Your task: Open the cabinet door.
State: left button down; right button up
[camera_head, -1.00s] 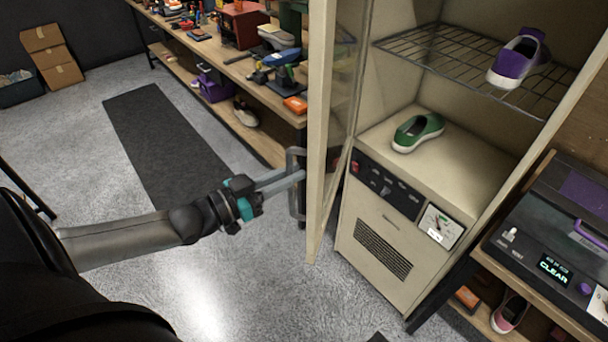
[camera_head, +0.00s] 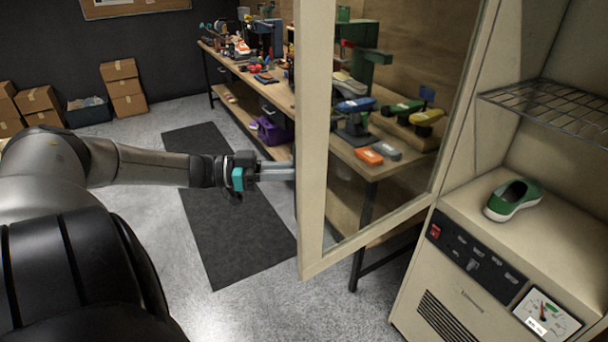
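The cabinet (camera_head: 455,272) is cream, on the right. Its glass-paned door (camera_head: 312,140) stands wide open, swung out to the left, with its inner side facing me. My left gripper (camera_head: 277,172) reaches in from the left to the door's free edge. Its fingertips pass behind the door frame, so the tips and the door handle are hidden. I cannot see whether the fingers close on the handle. My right gripper is not in view.
A green shoe (camera_head: 513,199) stands inside the cabinet, below a wire shelf (camera_head: 560,112). A cluttered workbench (camera_head: 362,165) shows behind the door, partly through the glass. A dark mat (camera_head: 225,220) lies on the grey floor. Cardboard boxes (camera_head: 122,88) stand far left.

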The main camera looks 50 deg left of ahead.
pick_arm(q)
jog(key=shift+w+a+b, duration=0.3)
jog(key=shift+a, duration=0.45)
jog(key=c, duration=0.8)
grip_release()
jog(key=shift+w+d, duration=0.1)
jog(key=shift+c, duration=0.2)
jog(key=v, duration=1.5)
jog(key=shift+p, duration=0.3)
